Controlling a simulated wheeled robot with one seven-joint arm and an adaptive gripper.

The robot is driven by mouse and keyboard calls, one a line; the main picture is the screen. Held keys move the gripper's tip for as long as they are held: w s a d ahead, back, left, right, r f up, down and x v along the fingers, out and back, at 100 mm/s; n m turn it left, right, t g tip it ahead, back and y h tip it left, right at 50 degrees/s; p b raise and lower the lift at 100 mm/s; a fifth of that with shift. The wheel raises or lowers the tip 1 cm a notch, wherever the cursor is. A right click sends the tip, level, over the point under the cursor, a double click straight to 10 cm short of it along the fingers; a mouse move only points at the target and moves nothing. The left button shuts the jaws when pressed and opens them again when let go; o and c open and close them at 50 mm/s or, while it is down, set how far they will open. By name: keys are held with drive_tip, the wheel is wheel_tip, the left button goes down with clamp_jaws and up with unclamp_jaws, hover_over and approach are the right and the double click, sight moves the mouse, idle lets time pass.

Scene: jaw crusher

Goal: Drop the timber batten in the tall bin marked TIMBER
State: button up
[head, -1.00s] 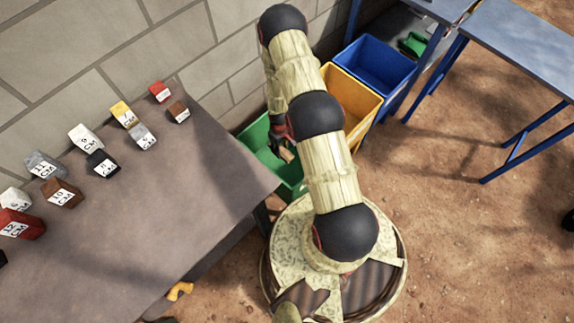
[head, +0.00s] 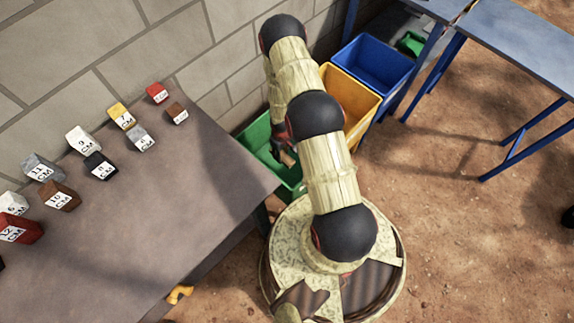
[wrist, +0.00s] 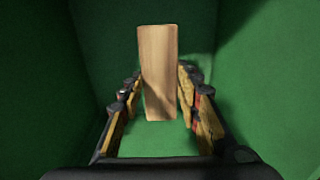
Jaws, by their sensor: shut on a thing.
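The timber batten (wrist: 159,70) is a pale wooden block, upright in the wrist view between the two fingers of my gripper (wrist: 160,97). My gripper is shut on it. Green walls surround both on the sides in that view. In the head view the green bin (head: 262,134) stands beside the table's far right corner, and my gripper (head: 284,155) is at its opening with the batten's end (head: 288,159) just showing. My arm hides part of the bin. No TIMBER marking is readable in these frames.
A yellow bin (head: 357,103) and a blue bin (head: 372,65) stand right of the green bin. The grey table (head: 150,220) at left bears several numbered blocks. A block wall (head: 100,55) runs behind. A blue bench (head: 520,40) stands at right, with open dirt ground before it.

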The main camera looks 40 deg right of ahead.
sight(283, 168)
drive_tip(key=shift+s+f, duration=0.2)
drive_tip(key=shift+f, duration=0.5)
wheel_tip(283, 168, down, 10)
drive_tip(key=b, duration=0.5)
drive_tip(key=shift+r, duration=0.1)
drive_tip(key=shift+f, duration=0.2)
drive_tip(key=o, duration=1.3)
drive_tip(key=shift+r, duration=0.1)
